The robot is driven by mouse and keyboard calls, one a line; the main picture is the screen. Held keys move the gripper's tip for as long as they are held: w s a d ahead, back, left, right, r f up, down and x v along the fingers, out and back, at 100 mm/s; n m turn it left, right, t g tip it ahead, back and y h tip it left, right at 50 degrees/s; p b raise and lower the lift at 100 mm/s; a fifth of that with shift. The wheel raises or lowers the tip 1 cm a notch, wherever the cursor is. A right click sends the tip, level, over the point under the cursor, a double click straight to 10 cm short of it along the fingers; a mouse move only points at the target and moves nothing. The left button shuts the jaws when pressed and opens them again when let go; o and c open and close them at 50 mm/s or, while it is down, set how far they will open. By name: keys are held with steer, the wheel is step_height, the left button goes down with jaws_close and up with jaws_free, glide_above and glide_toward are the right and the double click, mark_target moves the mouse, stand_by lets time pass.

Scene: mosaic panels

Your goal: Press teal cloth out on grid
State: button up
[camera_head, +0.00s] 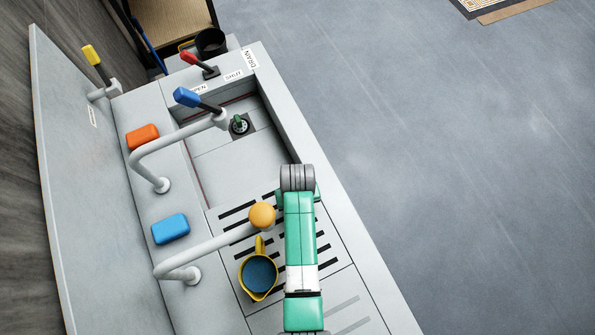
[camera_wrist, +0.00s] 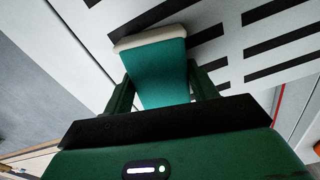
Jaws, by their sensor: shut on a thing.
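The teal cloth (camera_wrist: 158,72) is a thick block-like piece with a pale edge at its far end. In the wrist view it sits between the two dark green fingers of my gripper (camera_wrist: 161,80), which is shut on it. Its pale end lies over the slotted grid (camera_wrist: 230,45) and looks close to or against it; I cannot tell if they touch. In the head view my green arm reaches over the grid (camera_head: 328,255), hiding the cloth and most of my gripper.
A yellow jug (camera_head: 259,275) with blue contents stands on the grid left of my arm. A pipe with an orange ball end (camera_head: 262,215) reaches over the grid. Beyond lie a basin with a drain plug (camera_head: 240,125), a blue-handled pipe (camera_head: 187,97) and a red lever (camera_head: 190,58).

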steer(key=shift+s+f, duration=0.1)
steer(key=shift+f, duration=0.1)
step_height(320, 180, up, 7)
steer(key=p, duration=0.7)
steer(key=shift+r, duration=0.15)
stand_by(0.4)
